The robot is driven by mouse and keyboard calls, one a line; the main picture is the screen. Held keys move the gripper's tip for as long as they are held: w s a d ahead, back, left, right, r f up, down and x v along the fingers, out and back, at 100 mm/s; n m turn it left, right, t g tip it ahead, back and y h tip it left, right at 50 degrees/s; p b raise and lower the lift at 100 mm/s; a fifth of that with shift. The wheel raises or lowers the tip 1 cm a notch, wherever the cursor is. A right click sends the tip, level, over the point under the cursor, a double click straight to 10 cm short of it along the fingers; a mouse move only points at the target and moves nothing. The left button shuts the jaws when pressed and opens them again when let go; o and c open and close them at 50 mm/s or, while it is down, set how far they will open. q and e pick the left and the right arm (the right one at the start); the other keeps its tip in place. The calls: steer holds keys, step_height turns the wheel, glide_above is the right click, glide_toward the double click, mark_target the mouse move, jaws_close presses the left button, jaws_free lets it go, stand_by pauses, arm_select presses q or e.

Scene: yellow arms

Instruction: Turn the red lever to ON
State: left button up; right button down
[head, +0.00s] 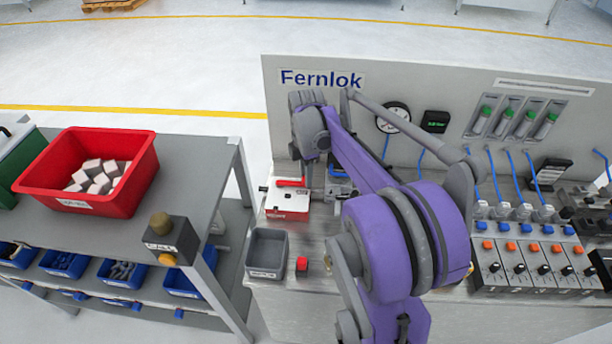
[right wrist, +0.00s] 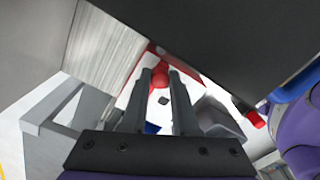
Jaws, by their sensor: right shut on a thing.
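The red lever (head: 290,182) sits on a white box (head: 285,199) with a red label, at the left end of the bench. I cannot read any ON or OFF marking. My left gripper is not in view.
A panel marked Fernlok (head: 321,78) with a gauge (head: 394,117) stands behind. A shelf cart (head: 205,160) with a red bin (head: 140,190) stands to the left.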

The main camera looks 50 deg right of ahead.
stand_by(0.3)
steer(key=c, duration=0.7)
jaws_free()
step_height(320, 180, up, 11)
steer(key=shift+f+p, duration=0.1)
steer(key=shift+p, duration=0.25)
